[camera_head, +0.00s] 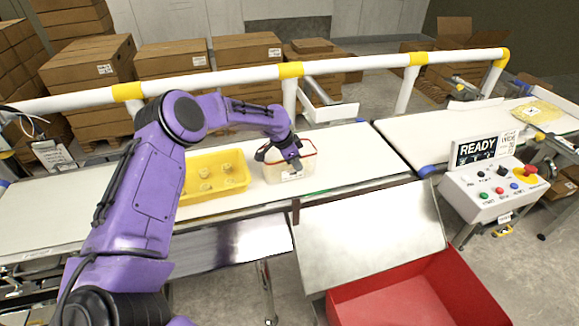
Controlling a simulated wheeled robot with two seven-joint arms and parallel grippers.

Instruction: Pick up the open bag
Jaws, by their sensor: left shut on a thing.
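My left gripper (286,160) is at a pale container with a red rim (290,176), which stands upright on the white belt. It is shut at the container's upper part; the arm partly hides the top, and the exact grip is hard to see. The container has a small label low on its front. A flat yellowish bag (538,111) with a pale label lies on the far right belt, well away from the gripper. Whether that bag is open is too small to tell. My right gripper is not in view.
A white-and-yellow rail (350,64) runs behind the belt. A metal chute (370,228) slopes to a red bin (425,295). A control box (490,192) stands right, beside a READY screen (476,151).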

